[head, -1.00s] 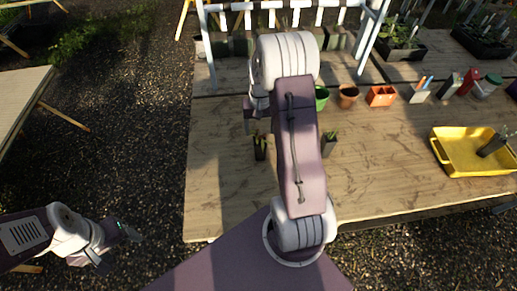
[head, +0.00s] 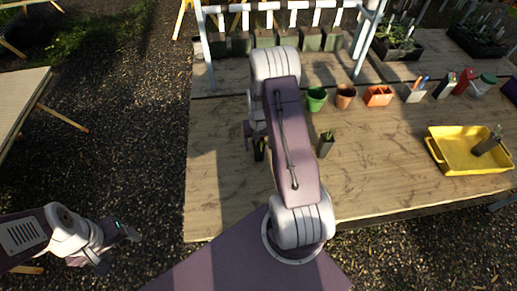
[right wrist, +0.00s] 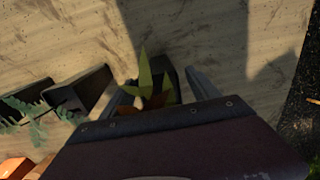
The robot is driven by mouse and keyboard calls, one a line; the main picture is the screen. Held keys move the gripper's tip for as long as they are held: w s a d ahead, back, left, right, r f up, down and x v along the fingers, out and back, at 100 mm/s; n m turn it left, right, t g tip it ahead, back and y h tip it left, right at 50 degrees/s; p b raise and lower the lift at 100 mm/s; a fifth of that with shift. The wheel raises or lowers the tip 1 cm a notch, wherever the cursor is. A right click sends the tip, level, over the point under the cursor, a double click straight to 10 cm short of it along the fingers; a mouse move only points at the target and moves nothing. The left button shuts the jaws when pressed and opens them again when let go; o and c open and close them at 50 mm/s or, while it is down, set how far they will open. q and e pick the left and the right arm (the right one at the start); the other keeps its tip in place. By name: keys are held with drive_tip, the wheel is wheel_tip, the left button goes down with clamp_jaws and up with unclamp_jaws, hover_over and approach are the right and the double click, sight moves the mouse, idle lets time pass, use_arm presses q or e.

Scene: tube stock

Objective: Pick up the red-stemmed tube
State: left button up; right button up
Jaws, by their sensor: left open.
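A dark tube (right wrist: 172,76) with pointed green leaves (right wrist: 147,78) stands on the table between the fingers of my right gripper (right wrist: 165,88) in the right wrist view. The fingers are apart, one on each side of it. Reddish-brown parts show low among its leaves; I cannot clearly make out the stem. In the head view this tube (head: 259,150) is partly hidden by my right arm. A second dark tube (head: 326,146), with blue-green feathery leaves in the wrist view (right wrist: 38,108), stands to its right. My left gripper (head: 131,232) is open and empty, off the table at lower left.
A yellow tray (head: 440,158) holding another dark tube (head: 487,145) is on the right of the table (head: 225,190). A green pot (head: 316,98), a brown pot (head: 346,95) and an orange block-shaped pot (head: 378,95) stand behind. The table's front left is clear.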

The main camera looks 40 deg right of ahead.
clamp_jaws()
wheel_tip(320, 180, up, 10)
drive_tip(key=shift+r+b, duration=0.1)
drive_tip(key=shift+b, duration=0.35)
